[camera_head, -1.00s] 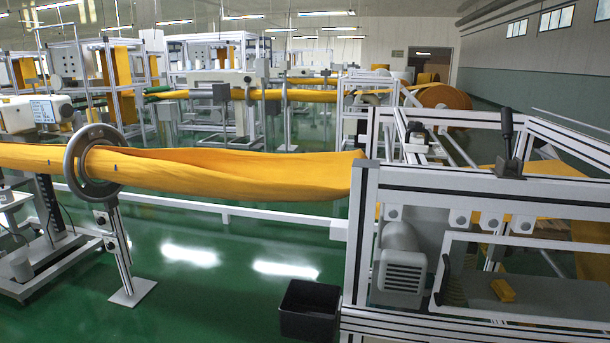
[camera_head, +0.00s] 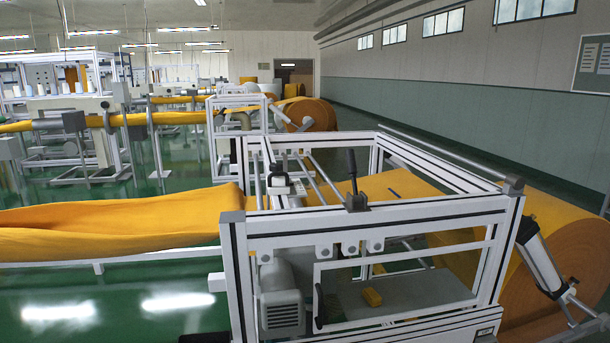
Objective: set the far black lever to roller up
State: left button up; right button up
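A black lever (camera_head: 352,185) stands nearly upright on a dark base on the front top beam of the white metal frame (camera_head: 380,222). A smaller dark upright part (camera_head: 285,162) shows farther back, by a grey and white fitting inside the frame; I cannot tell whether it is a lever. A large orange felt roll (camera_head: 570,245) is at the frame's right end, with a metal cylinder (camera_head: 541,258) beside it. Neither of my grippers is in view.
Orange felt (camera_head: 120,222) runs in from the left to the frame. Green floor (camera_head: 130,290) is open at the lower left. More machines stand behind.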

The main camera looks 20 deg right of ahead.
aim_at(349, 158)
jog(key=i+j+z, duration=0.15)
jog(key=z, duration=1.15)
